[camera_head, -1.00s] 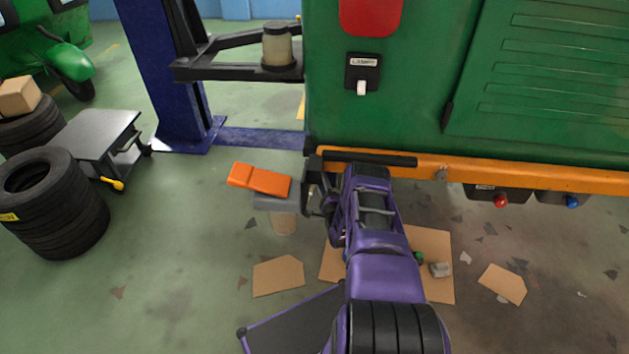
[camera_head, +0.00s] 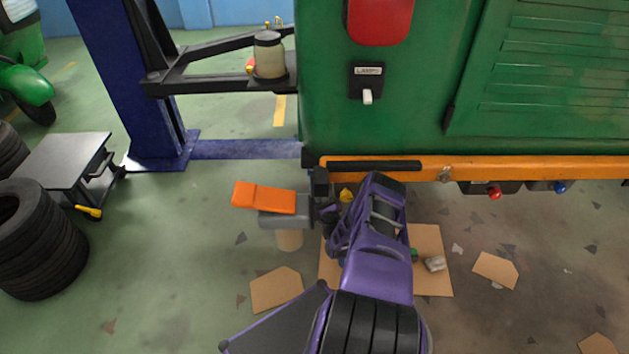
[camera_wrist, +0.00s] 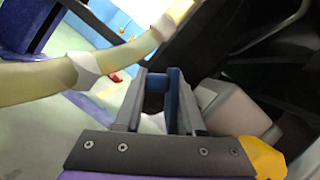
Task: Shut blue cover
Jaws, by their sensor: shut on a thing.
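In the wrist view, my gripper (camera_wrist: 160,78) has its two grey fingers close together around a narrow blue piece (camera_wrist: 187,105), which looks like the blue cover. The fingers hide most of it, so I cannot tell how far it stands open. In the head view, my gripper (camera_head: 325,205) is just below the left end of the orange bumper (camera_head: 480,168), beside a grey box with an orange flap (camera_head: 265,197). The blue piece cannot be made out there.
A yellowish hose (camera_wrist: 40,82) crosses the left of the wrist view, and a pale grey box (camera_wrist: 235,105) is close on the right. The green vehicle (camera_head: 420,110) stands ahead. A blue lift post (camera_head: 130,90), cart (camera_head: 65,160) and tyres (camera_head: 40,240) are at left.

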